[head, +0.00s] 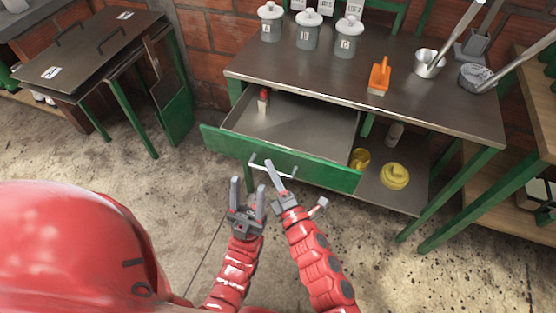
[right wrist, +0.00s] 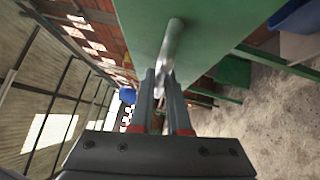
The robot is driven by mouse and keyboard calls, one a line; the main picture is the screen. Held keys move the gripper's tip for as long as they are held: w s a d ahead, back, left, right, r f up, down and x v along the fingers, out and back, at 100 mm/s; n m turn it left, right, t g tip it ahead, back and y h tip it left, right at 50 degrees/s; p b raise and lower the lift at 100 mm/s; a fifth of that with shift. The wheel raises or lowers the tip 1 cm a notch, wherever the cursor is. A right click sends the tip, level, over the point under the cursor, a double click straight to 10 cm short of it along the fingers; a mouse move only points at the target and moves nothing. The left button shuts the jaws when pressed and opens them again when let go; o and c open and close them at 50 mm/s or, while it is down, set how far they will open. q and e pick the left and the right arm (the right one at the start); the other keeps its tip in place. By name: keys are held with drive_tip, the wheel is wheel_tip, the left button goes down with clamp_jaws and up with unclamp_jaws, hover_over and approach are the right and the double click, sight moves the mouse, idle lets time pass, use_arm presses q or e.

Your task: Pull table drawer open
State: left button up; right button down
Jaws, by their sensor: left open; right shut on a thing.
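The table drawer (head: 300,168) has a green front and is pulled out from under the metal-topped table (head: 440,112). A red-topped item (head: 263,97) lies inside at its back left. My right gripper (head: 274,176) is shut on the drawer's metal handle (head: 258,164). In the right wrist view the handle (right wrist: 172,45) runs between the fingers of my right gripper (right wrist: 162,88), in front of the green drawer front (right wrist: 205,30). My left gripper (head: 247,190) is open and empty, to the left of the right one and in front of the drawer.
Yellow items (head: 394,176) sit on the lower shelf at right. Another metal-topped table (head: 85,50) stands at left. The concrete floor between is clear.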

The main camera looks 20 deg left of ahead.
drive_tip(key=shift+s+a+b, duration=0.1)
drive_tip(key=shift+s+b, duration=0.35)
drive_tip(key=shift+s, duration=1.7)
drive_tip(key=c, duration=0.9)
unclamp_jaws()
drive_tip(key=b+v, duration=0.1)
drive_tip(key=v, duration=1.6)
drive_tip(key=shift+s+f, duration=0.1)
drive_tip(key=shift+s, duration=0.1)
